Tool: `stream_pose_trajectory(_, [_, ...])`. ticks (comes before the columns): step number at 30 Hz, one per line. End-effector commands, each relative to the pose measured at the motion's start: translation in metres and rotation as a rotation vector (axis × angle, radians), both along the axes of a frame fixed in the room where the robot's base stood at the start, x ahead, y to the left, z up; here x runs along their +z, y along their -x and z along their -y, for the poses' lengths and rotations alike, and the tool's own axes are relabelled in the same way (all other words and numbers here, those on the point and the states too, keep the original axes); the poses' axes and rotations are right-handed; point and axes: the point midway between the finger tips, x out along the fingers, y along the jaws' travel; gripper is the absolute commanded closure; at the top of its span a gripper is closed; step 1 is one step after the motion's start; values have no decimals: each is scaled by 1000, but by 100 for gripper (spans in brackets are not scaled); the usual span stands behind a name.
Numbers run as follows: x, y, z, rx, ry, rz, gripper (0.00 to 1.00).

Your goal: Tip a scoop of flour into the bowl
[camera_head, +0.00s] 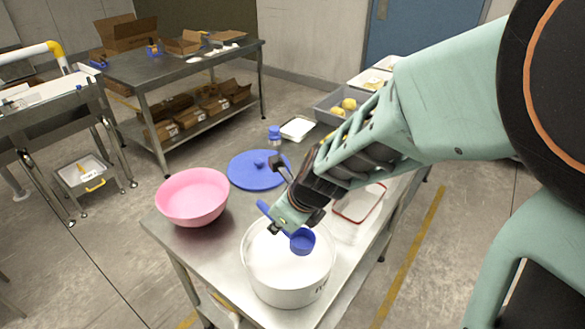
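A blue scoop (302,241) is held by my gripper (286,222), which is shut on its handle. The handle's end sticks out left of the fingers and the cup hangs to the right. The scoop is over the mouth of a white tub (289,291) with white flour (270,258) inside. Its exact height above the flour is hard to judge. I cannot tell whether the cup holds flour. A pink bowl (192,197) stands left of the tub at the table's left edge, apart from my gripper. Its visible inside looks empty.
A round blue lid (257,171) lies behind the tub on the steel table (218,257). A blue-capped jar (274,136), a white tray (297,128), a red-rimmed tray (358,203) and a grey crate (330,110) with yellow items are farther back. My arm crosses the right side.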

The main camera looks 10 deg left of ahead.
Motion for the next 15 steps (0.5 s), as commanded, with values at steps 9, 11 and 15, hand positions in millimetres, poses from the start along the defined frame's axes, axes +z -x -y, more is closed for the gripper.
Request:
stream_pose_trajectory(9, [-35,0,0,0,0,0,100])
stream_pose_trajectory(11, [-41,0,0,1,0,0,100])
stream_pose_trajectory(15, [-55,0,0,0,0,-1,100])
